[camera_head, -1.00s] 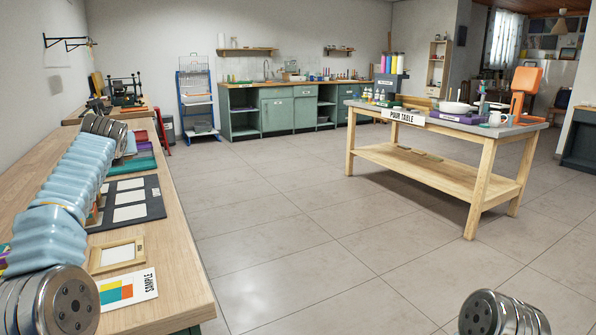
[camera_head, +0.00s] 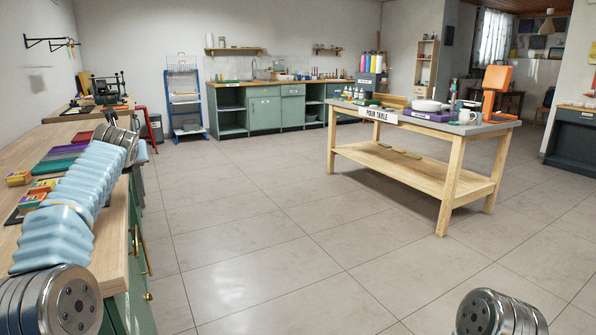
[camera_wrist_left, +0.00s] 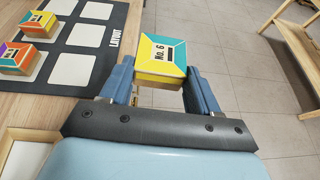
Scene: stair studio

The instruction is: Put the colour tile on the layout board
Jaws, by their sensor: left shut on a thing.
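My left gripper (camera_wrist_left: 160,75) is shut on a colour tile (camera_wrist_left: 160,56), a yellow block with a teal and orange top marked "No. 6". In the left wrist view the tile appears beyond the bench edge, with floor behind it. The dark layout board (camera_wrist_left: 99,72), marked "LAYOUT", lies on the bench to the left, apart from the held tile. It has pale squares, and two tiles (camera_wrist_left: 38,25) (camera_wrist_left: 18,58) sit at its left. In the head view my left arm hides most of the board. My right gripper is out of view.
The wooden bench (camera_head: 115,220) with green drawers runs along the left. Coloured stacks (camera_head: 62,152) lie farther back on it. The pour table (camera_head: 420,170) stands at right, with clear floor (camera_head: 250,240) between. A red stool (camera_head: 146,130) stands beyond the bench.

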